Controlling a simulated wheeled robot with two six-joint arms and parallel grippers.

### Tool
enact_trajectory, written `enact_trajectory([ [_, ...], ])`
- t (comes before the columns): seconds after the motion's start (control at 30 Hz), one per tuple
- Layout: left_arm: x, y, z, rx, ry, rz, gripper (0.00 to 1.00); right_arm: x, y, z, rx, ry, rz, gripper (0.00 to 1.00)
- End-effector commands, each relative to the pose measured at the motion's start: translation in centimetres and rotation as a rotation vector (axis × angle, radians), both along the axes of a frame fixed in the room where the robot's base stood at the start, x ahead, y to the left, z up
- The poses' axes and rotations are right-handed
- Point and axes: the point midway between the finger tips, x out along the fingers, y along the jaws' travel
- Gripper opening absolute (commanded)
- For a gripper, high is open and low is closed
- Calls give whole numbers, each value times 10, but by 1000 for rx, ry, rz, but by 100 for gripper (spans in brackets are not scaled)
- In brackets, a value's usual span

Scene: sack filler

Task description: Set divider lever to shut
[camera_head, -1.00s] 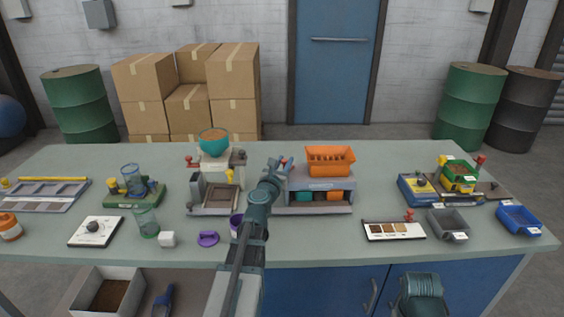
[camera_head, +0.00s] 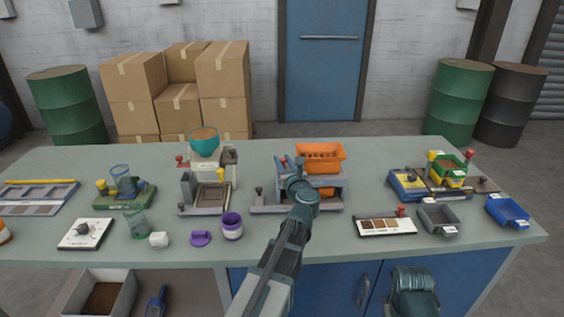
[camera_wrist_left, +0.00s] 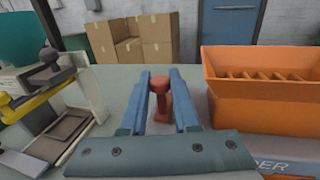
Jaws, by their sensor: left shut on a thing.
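The divider has an orange slotted hopper (camera_head: 321,152) on a grey housing (camera_head: 335,190), near the middle of the table. The hopper also stands at the right of the left wrist view (camera_wrist_left: 262,85). A red lever with a round knob (camera_wrist_left: 160,86) stands upright just left of the hopper in the left wrist view. My left gripper (camera_head: 290,163) is at the divider's left side, with its blue fingers (camera_wrist_left: 160,78) on either side of the lever, shut on it. My forearm hides part of the divider's front in the head view.
A filler with a teal bowl (camera_head: 204,142) stands left of the divider. A purple cup (camera_head: 232,228) and purple lid (camera_head: 200,238) lie in front. A sample card (camera_head: 385,227), grey tray (camera_head: 438,217) and blue tray (camera_head: 508,212) are to the right. The table behind is clear.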

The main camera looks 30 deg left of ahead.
Motion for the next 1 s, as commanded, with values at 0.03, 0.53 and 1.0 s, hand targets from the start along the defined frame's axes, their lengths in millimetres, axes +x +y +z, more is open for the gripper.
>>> enact_trajectory([
  [0.03, 2, 0, 1, 2, 1, 3, 0, 0, 0, 0, 0, 0, 0, 59],
  [0.53, 2, 0, 1, 4, 1, 5, 47, 0, 0, 0, 0, 0, 0, 59],
  [1.0, -6, -6, 0, 1, 0, 5, 59, 0, 0, 0, 0, 0, 0, 59],
])
